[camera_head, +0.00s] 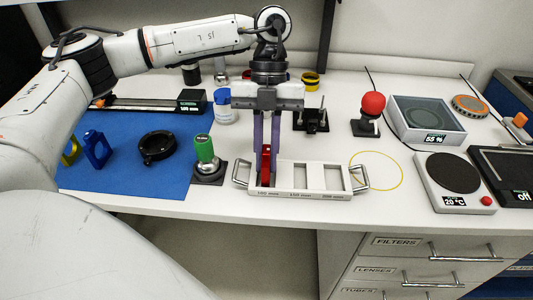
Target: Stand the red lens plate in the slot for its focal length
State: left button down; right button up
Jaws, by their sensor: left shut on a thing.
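The red lens plate (266,158) stands upright between the fingers of my left gripper (266,146), which is shut on it. The gripper points straight down over the white slotted rack (312,192), at its leftmost slot, above a label that seems to read 100 mm. The plate's lower end is at or in that slot; I cannot tell how deep it sits. Two further slots, with small labels less clear to read, are open to the right. The plate's own marking is not readable. My right gripper is not in view.
A green-handled tool on a dark base (205,155) stands close left of the rack. A yellow ring (376,170) lies to its right, then a hotplate (454,181). A blue mat (130,185) holds a blue mount (96,149) and a black ring (157,147).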

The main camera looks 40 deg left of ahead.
pick_arm(q)
jog(key=c, duration=1.8)
grip_release()
jog(key=shift+f, duration=0.1)
jog(key=shift+o, duration=0.2)
jog(key=v, duration=1.2)
jog(key=shift+p, duration=0.3)
jog(key=shift+s, duration=0.15)
